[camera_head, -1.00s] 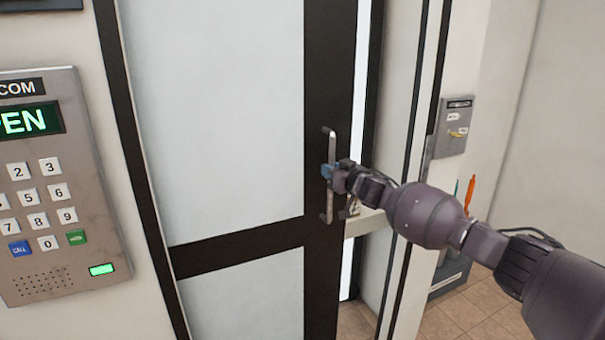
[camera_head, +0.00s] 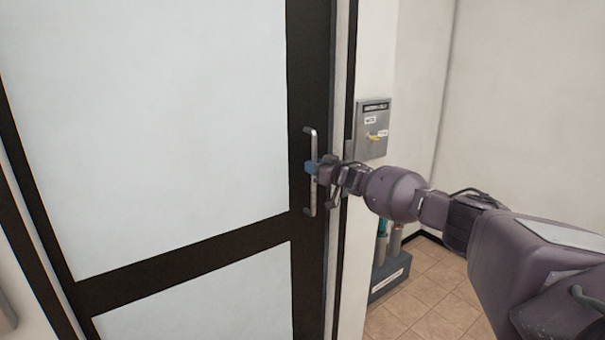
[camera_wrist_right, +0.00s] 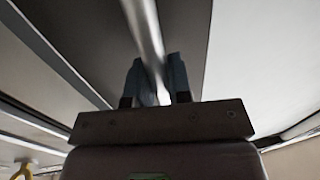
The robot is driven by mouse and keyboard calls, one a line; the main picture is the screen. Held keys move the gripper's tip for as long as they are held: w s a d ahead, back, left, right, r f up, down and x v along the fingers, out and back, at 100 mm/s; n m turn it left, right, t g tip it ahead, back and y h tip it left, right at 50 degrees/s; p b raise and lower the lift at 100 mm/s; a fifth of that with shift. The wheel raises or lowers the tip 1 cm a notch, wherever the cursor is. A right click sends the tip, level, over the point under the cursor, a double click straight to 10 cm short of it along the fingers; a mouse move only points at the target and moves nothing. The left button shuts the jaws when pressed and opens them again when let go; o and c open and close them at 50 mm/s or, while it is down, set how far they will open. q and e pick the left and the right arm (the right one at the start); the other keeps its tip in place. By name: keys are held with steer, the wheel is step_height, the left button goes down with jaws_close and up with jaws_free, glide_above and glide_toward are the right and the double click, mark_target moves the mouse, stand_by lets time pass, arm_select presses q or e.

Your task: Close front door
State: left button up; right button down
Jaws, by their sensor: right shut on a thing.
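The front door (camera_head: 160,130), with a dark frame and pale frosted panels, fills the left and middle of the head view. Its vertical metal handle (camera_head: 312,150) stands near the door's right edge. My right gripper (camera_head: 313,169) is shut on the handle around its middle. In the right wrist view the handle bar (camera_wrist_right: 146,35) runs between the two blue fingertips of my right gripper (camera_wrist_right: 155,82). No gap shows between the door's right edge and the frame beside it in the head view. My left gripper is not in view.
A dark bin-like holder (camera_head: 390,277) with upright items stands on the tiled floor (camera_head: 425,290) below. Bare wall lies at the far right.

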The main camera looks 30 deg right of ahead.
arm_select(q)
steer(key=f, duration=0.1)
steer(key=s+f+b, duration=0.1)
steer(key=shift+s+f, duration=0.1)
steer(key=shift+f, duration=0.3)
arm_select(e)
steer(key=d, duration=0.3)
steer(key=shift+d+r, duration=0.15)
steer(key=shift+d, duration=0.25)
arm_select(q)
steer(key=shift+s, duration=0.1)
arm_select(e)
steer(key=c, duration=1.1)
jaws_free()
steer(key=shift+w+d, duration=0.1)
steer(key=shift+d, duration=0.05)
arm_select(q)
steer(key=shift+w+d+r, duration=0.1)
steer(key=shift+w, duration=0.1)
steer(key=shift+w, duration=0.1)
